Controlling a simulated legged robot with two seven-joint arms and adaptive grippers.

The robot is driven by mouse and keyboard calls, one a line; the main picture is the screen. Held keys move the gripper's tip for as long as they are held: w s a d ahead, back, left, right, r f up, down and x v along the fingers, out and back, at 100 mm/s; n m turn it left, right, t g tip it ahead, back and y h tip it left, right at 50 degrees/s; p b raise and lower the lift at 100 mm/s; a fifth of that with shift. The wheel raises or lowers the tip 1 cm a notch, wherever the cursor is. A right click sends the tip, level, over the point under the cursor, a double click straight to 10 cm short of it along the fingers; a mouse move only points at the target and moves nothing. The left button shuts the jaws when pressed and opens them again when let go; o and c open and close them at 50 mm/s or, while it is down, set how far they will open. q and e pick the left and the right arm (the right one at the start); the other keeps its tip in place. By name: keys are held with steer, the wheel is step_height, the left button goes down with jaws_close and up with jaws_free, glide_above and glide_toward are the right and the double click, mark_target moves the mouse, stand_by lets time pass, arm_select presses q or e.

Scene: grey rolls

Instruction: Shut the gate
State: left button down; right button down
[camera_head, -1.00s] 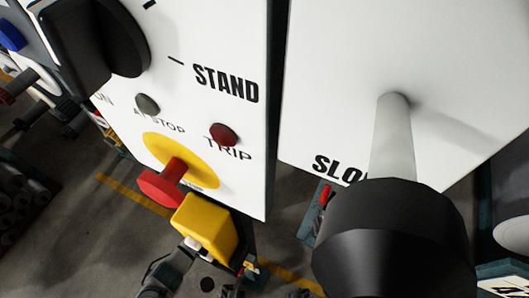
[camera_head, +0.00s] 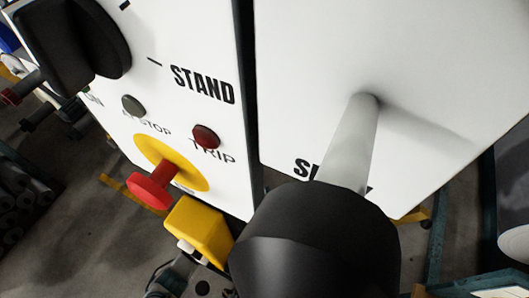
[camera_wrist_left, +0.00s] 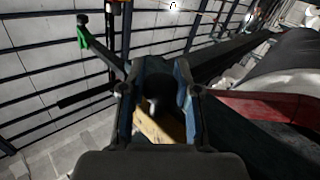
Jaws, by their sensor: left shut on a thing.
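My left gripper (camera_wrist_left: 158,75) shows in the left wrist view, with its two dark blue fingers around a dark piece (camera_wrist_left: 156,96). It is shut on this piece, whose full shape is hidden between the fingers. A barred frame (camera_wrist_left: 50,72) with dark horizontal rails stands beyond it on the left; I cannot tell if this is the gate. A dark lever with a green part (camera_wrist_left: 82,38) reaches toward the fingers. Neither gripper can be made out in the head view, and my right gripper is not in view.
In the head view, a white panel (camera_head: 130,75) carries a black knob (camera_head: 75,45) and a red stop button (camera_head: 152,191). A second white panel (camera_head: 420,60) carries a grey shaft with a large black knob (camera_head: 315,240), very close. A yellow box (camera_head: 197,228) hangs below.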

arm_select(q)
steer(key=shift+a+f+n+y, duration=0.25)
steer(key=shift+f+n+y, duration=0.15)
steer(key=shift+f+y, duration=0.15)
steer(key=c, duration=0.8)
jaws_free()
steer(key=shift+a, duration=0.1)
steer(key=shift+w+a+r, duration=0.1)
steer(key=shift+a+r, duration=0.05)
steer(key=shift+a, duration=0.05)
steer(key=shift+s+f, duration=0.3)
steer(key=shift+s, duration=0.05)
steer(key=v, duration=1.1)
steer(key=shift+w+a+f, duration=0.15)
steer(key=shift+f, duration=0.15)
